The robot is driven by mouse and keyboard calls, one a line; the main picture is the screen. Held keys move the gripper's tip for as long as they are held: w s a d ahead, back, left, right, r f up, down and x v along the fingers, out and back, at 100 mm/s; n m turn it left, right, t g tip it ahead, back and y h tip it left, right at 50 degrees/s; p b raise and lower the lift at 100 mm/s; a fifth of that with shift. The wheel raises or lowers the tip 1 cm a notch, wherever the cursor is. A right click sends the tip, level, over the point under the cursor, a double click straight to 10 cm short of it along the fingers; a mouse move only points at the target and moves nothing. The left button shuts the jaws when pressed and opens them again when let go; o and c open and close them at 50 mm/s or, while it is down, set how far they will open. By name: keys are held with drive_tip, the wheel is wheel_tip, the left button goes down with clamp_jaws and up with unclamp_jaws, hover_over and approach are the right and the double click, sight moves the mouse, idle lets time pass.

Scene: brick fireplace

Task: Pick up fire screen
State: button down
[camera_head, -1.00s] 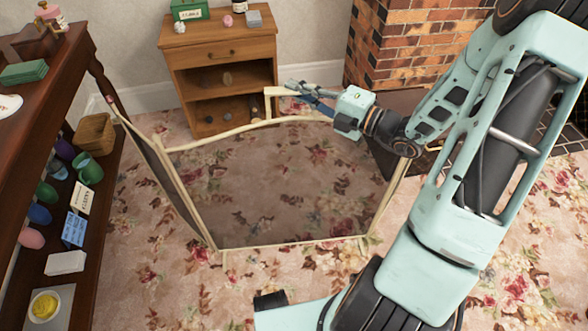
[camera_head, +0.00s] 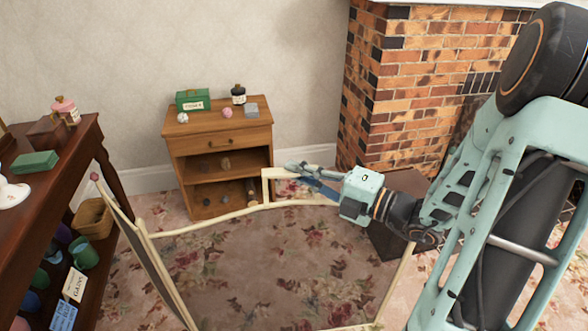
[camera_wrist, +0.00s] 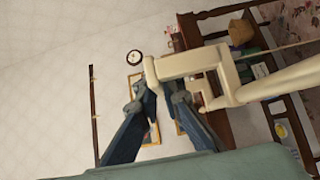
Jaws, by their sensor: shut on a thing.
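The fire screen is a folding cream frame with dark see-through mesh. Its wide middle panel (camera_head: 265,262) spreads across the lower head view, with a side panel (camera_head: 150,255) angled at left. The bottom edge is mostly cut off, so its contact with the floor cannot be seen. A raised cream handle (camera_head: 266,186) stands on the top rail. My gripper (camera_head: 303,173) is shut on this handle, reaching in from the right. In the wrist view, the fingers of my gripper (camera_wrist: 160,92) close at the cream handle (camera_wrist: 182,64).
A wooden nightstand (camera_head: 220,145) with small items stands behind the screen. A dark wood shelf table (camera_head: 60,155) with goods is close at left. The brick fireplace (camera_head: 410,95) rises behind my arm at right. Floral carpet covers the floor.

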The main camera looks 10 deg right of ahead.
drive_tip(key=s+r+p, duration=0.2)
drive_tip(key=s+r, duration=0.1)
drive_tip(key=s, duration=0.3)
drive_tip(key=shift+p, duration=0.35)
drive_tip(key=shift+s+d+r+p, duration=0.1)
drive_tip(key=shift+s+r+p, duration=0.15)
drive_tip(key=shift+p, duration=0.75)
drive_tip(key=p, duration=0.2)
drive_tip(key=s+p, duration=0.1)
drive_tip(key=p, duration=0.2)
drive_tip(key=shift+s+r, duration=0.15)
drive_tip(key=shift+r, duration=0.1)
drive_tip(key=shift+s+f+p, duration=0.1)
drive_tip(key=shift+s+p, duration=0.15)
drive_tip(key=shift+p, duration=0.3)
